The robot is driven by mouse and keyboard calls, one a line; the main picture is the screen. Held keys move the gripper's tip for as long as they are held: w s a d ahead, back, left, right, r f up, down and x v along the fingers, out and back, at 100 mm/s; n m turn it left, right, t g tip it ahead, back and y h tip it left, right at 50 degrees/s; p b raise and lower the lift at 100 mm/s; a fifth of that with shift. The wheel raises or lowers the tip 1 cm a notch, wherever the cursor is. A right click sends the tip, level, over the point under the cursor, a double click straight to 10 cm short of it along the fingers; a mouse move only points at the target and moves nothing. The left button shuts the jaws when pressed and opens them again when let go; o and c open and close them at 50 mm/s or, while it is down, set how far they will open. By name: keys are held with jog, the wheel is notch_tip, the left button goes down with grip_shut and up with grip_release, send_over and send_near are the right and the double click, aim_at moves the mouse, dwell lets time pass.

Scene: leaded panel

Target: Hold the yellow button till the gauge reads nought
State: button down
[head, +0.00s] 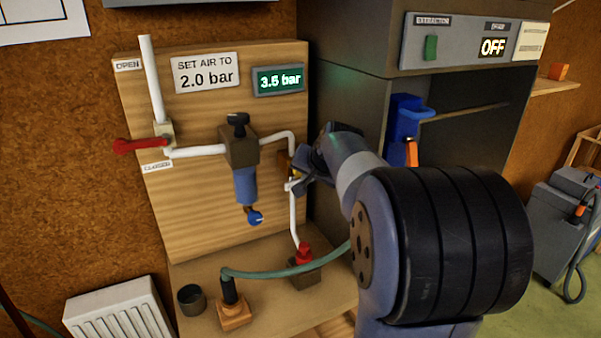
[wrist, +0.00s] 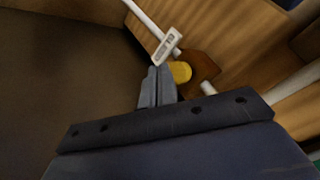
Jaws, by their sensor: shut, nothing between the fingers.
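The yellow button (wrist: 181,72) shows in the wrist view as a round cap on a brown block (wrist: 203,68). In the head view my gripper hides most of that spot. My gripper (wrist: 159,70) is shut and empty, its fingertips just left of the button in the wrist view. I cannot tell whether they touch it. In the head view my gripper (head: 294,184) is at the right edge of the wooden panel (head: 215,215), by the white pipe. The gauge (head: 279,80) is a lit display reading 3.5 bar.
A sign (head: 207,73) reads "SET AIR TO 2.0 bar". A red lever (head: 140,146) points left at the CLOSED label. A regulator (head: 239,150) hangs mid-panel. A red knob (head: 304,252) and a green hose (head: 285,271) are below. A dark cabinet (head: 345,45) stands close right.

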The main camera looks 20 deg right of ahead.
jog(key=shift+w, duration=0.15)
jog(key=shift+w, duration=0.3)
jog(key=shift+w+p, duration=0.4)
jog(key=shift+w, duration=0.15)
dwell(2.3)
jog(key=shift+s, duration=0.1)
dwell(1.2)
jog(key=shift+s+b, duration=0.5)
jog(key=shift+s, duration=0.35)
jog(key=s+b, duration=0.2)
jog(key=s, duration=0.3)
